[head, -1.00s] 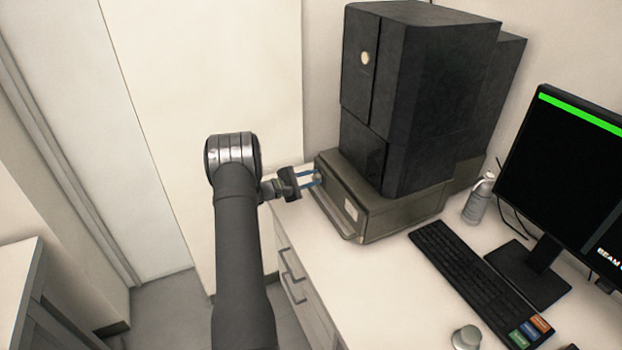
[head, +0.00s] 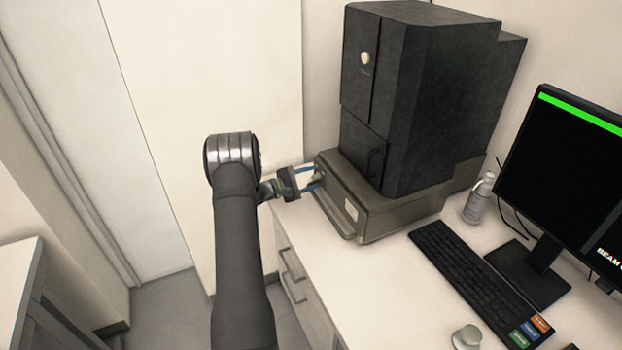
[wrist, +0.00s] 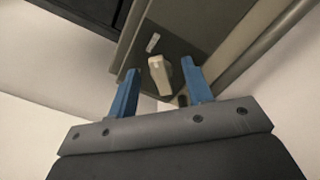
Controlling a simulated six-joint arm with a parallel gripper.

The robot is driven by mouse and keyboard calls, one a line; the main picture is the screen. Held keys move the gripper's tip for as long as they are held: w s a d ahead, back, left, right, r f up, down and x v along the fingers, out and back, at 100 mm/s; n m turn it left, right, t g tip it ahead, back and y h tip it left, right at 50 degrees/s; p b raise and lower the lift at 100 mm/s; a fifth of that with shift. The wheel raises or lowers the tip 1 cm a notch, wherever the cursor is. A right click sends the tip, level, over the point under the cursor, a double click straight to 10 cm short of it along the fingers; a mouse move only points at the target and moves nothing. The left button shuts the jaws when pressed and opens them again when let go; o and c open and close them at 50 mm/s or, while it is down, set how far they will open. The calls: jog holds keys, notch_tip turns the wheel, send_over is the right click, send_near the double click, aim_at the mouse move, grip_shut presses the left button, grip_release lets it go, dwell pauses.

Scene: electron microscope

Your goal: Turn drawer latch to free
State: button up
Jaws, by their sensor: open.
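The drawer latch (wrist: 159,75) is a pale, beige knob on the dark front face of the drawer unit (head: 372,222) beneath the black microscope. In the wrist view it sits between and a little beyond the blue fingertips of my gripper (wrist: 160,85). The right finger appears close to the latch; I cannot tell if they touch. The left finger is clearly apart from it. My gripper (head: 309,179) is open at the far left end of the drawer front in the head view. The latch is too small to make out there.
The black microscope (head: 440,100) stands on the drawer unit. A pale mark (wrist: 153,43) lies near the latch. The drawer's bar handle (head: 335,217) runs along the front. A keyboard (head: 475,280), a bottle (head: 479,200) and a monitor (head: 560,180) stand to the right. The counter's front is clear.

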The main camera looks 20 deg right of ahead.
jog(key=a, duration=1.7)
jog(key=shift+a, duration=0.15)
jog(key=d, duration=1.7)
jog(key=shift+d, duration=0.25)
